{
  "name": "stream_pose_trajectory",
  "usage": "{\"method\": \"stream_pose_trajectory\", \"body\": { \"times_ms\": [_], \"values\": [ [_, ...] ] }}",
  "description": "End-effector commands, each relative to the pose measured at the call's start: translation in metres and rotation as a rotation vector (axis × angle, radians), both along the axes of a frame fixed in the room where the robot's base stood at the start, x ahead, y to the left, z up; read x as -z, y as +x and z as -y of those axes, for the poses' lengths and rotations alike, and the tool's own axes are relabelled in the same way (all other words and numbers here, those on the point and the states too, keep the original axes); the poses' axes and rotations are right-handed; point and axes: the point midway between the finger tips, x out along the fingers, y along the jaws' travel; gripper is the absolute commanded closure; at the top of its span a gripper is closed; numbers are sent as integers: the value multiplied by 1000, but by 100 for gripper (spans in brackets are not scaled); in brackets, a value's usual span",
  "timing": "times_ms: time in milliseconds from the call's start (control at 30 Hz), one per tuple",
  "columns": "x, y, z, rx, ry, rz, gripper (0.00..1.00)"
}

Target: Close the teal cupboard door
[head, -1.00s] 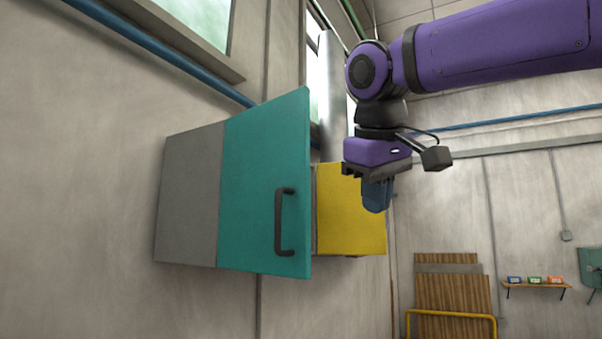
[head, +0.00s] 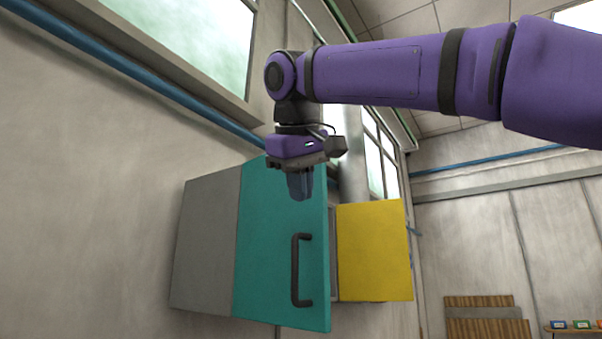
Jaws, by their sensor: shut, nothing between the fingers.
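The teal cupboard door (head: 270,240) is in the middle of the head view, beside the grey cupboard side (head: 205,240). The door appears swung out, with its free edge on the right; the cupboard's inside is hidden behind it. A dark bar handle (head: 295,270) stands upright near that free edge. My gripper (head: 301,197) points down with its blue fingers shut and empty. In the picture it overlaps the door's upper right part, above the handle. I cannot tell whether it touches the door.
A yellow cupboard front (head: 375,250) shows just right of the teal door. A blue pipe (head: 150,73) runs along the wall above the cupboard, below a window (head: 185,35). Striped boards (head: 488,328) stand at the lower right. The wall left of the cupboard is bare.

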Motion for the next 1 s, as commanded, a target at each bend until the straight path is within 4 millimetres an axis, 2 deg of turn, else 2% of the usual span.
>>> {"method": "stream_pose_trajectory", "body": {
  "times_ms": [267, 400, 600, 1000],
  "values": [
    [43, 31, 5, 0, -2, -2, 100],
    [42, 45, 21, 2, 1, 1, 100],
    [42, 56, 33, 1, 0, -1, 100],
    [41, 58, 35, -1, -1, 0, 100]
  ]
}}
